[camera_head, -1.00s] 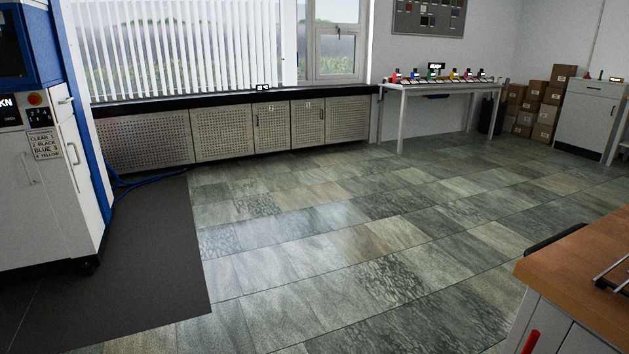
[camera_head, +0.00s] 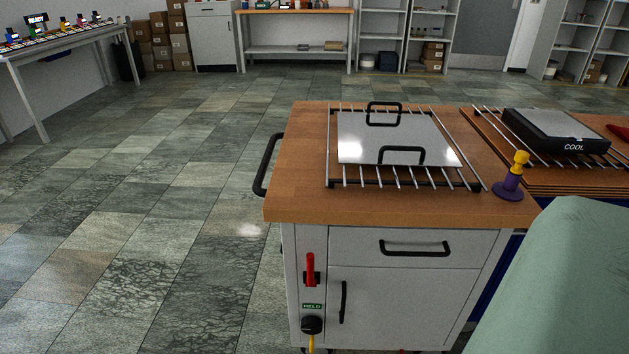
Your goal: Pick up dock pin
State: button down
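A small upright pin with a yellow knobbed top and a purple round base (camera_head: 512,180) stands on the right front part of the wooden cart top (camera_head: 300,200). It is the most pin-like thing in view, but no label confirms that it is the dock pin. It stands just right of a wire rack and apart from any gripper. On the cart's front left, a red upright handle (camera_head: 310,270) sits above a green "HELD" label (camera_head: 312,306) and a black knob (camera_head: 312,325) with a yellow stem below. My gripper is not in view.
A reflective plate (camera_head: 390,137) with two black handles lies on the wire rack. A dark block marked "COOL" (camera_head: 555,135) sits on another rack at right. A black side handle (camera_head: 267,165) juts from the cart's left. Open tiled floor (camera_head: 150,220) lies left.

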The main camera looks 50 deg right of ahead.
aim_at(521, 157)
jog(key=i+j+z, duration=0.15)
jog(key=z, duration=0.2)
jog(key=i+j+z, duration=0.1)
jog(key=j+z, duration=0.3)
jog(key=i+j+z, duration=0.1)
jog(key=j+z, duration=0.6)
jog(key=j, duration=0.15)
jog(key=j+z, duration=0.35)
jog(key=j, duration=0.15)
jog(key=j+z, duration=0.35)
jog(key=j, duration=0.15)
jog(key=i+l+u, duration=0.35)
jog(key=l, duration=0.95)
jog(key=l+u, duration=0.35)
jog(key=l, duration=0.95)
jog(key=l+u, duration=0.35)
jog(key=l, duration=1.05)
